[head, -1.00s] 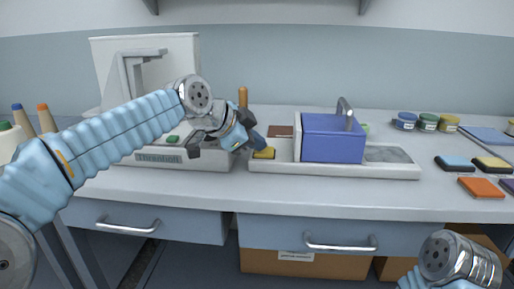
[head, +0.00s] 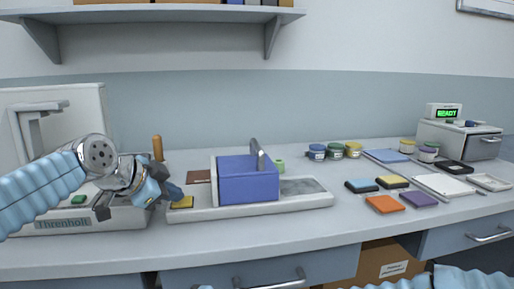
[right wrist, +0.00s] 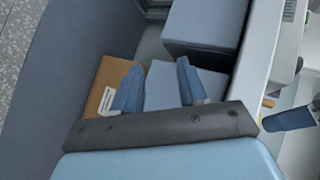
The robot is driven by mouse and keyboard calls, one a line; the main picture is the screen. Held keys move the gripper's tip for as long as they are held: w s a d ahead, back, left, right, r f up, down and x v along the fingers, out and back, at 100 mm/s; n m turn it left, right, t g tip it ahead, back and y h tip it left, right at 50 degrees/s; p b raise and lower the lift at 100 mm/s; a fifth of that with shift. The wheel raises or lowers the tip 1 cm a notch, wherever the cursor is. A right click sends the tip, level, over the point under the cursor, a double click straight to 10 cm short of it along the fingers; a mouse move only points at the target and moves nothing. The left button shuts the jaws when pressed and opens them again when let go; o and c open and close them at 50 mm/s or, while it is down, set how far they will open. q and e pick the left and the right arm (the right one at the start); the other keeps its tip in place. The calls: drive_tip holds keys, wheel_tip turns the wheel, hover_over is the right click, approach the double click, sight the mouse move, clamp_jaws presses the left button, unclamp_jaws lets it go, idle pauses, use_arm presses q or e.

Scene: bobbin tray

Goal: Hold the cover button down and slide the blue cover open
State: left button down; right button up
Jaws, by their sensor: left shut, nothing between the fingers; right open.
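The blue cover (head: 248,180) stands on a pale tray (head: 300,203), with a grey metal handle (head: 257,154) upright on its top. The yellow cover button (head: 181,203) is at the left end of the tray. In the head view only part of my right arm shows at the bottom edge.
A white machine marked Threnholt (head: 62,224) stands at the left. Several jars (head: 335,150) and coloured pads (head: 384,203) lie right of the tray. A device reading READY (head: 447,113) is at the far right. Drawer handles (head: 272,282) stick out below the counter.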

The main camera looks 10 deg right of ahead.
drive_tip(key=r+m+t, duration=0.1)
drive_tip(key=r+m, duration=0.1)
drive_tip(key=r, duration=0.2)
drive_tip(key=r+m+t, duration=0.1)
drive_tip(key=r, duration=0.3)
drive_tip(key=r+m+t+y, duration=0.1)
drive_tip(key=r+m+t, duration=0.1)
drive_tip(key=r, duration=0.3)
drive_tip(key=shift+d+r+m, duration=0.1)
drive_tip(key=shift+d+m, duration=0.2)
drive_tip(key=shift+d, duration=0.1)
drive_tip(key=m+t+h, duration=0.6)
drive_tip(key=m+h, duration=0.3)
drive_tip(key=m, duration=1.1)
approach(258, 143)
drive_tip(key=shift+m+h, duration=0.5)
drive_tip(key=w, duration=0.6)
drive_tip(key=w+f, duration=0.1)
drive_tip(key=w, duration=0.1)
drive_tip(key=shift+w+a, duration=0.4)
drive_tip(key=shift+w, duration=0.45)
clamp_jaws()
